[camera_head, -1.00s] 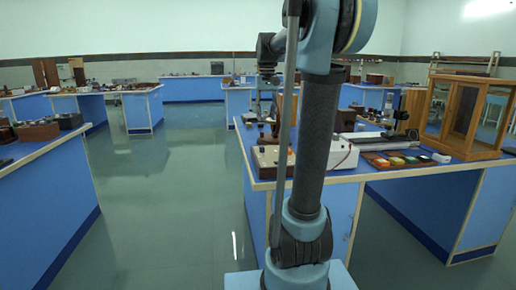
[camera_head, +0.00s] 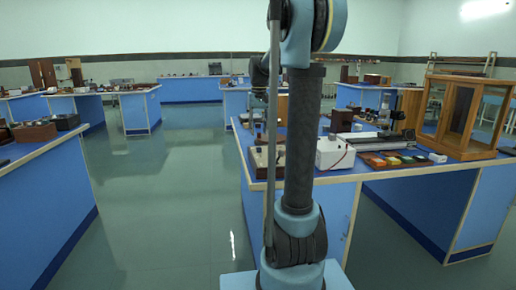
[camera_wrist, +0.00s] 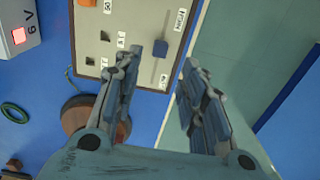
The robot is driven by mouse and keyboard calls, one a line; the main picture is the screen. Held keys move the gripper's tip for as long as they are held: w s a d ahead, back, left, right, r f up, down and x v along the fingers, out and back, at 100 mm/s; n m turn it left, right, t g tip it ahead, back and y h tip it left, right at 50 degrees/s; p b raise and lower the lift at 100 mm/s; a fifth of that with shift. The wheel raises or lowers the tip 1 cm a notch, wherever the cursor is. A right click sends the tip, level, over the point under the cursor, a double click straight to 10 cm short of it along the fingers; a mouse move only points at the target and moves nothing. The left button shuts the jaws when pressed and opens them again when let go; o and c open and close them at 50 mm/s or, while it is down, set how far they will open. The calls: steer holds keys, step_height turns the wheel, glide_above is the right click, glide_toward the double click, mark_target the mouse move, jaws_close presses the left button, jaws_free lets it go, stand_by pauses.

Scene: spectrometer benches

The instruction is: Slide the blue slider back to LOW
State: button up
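The slider panel (camera_wrist: 140,22) is a pale box with several small controls and printed labels, at the top of the wrist view. It also shows at the bench's front left corner in the head view (camera_head: 259,161), partly behind my arm.
A round brown object (camera_wrist: 82,116) lies partly behind the left finger, and a green ring (camera_wrist: 14,112) lies on the blue bench. Right of the panel is the bench edge and open floor.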

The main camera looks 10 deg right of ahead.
mark_target(259, 150)
step_height(259, 150, down, 8)
steer(key=shift+f, duration=0.2)
stand_by(0.3)
jaws_close()
